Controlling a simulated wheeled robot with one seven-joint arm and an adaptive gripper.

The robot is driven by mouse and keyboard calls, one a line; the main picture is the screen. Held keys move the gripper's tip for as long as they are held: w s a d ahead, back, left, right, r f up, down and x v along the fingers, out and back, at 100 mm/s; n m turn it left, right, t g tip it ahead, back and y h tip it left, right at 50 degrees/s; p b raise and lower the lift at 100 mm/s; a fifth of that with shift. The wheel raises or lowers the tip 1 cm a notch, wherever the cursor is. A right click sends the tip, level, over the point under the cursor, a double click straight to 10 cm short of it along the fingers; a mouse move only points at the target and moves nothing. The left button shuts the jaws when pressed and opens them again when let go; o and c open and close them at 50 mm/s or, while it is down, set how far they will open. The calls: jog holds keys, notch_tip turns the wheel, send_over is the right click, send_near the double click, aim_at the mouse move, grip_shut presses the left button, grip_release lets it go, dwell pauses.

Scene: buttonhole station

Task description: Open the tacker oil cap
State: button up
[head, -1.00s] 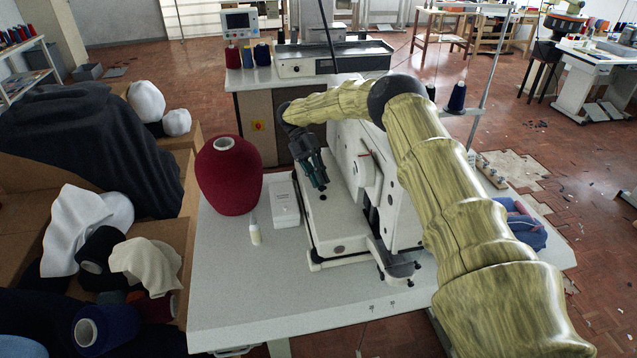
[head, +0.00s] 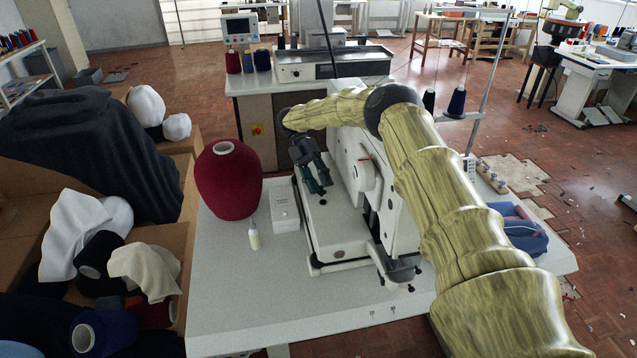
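The tacker (head: 375,190) is a white machine on the pale table, partly hidden behind my arm. A small dark round spot (head: 323,202) shows on the flat top of its base; I cannot tell whether it is the oil cap. No cap can be made out for certain. My gripper (head: 320,188) is dark with green parts and points down over the left part of the tacker's base, close to the dark spot. Its fingers are small in the picture, so I cannot tell whether they are apart or touch anything.
A red yarn cone (head: 229,180), a white box (head: 285,206) and a small white bottle (head: 253,236) stand left of the tacker. A blue basket (head: 525,238) sits at the table's right. The table's front (head: 270,300) is clear. Boxes of yarn and cloth fill the left.

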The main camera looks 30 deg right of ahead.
notch_tip(320, 180, up, 10)
dwell(0.7)
jog(key=shift+d+f, duration=0.1)
jog(key=shift+c, duration=0.5)
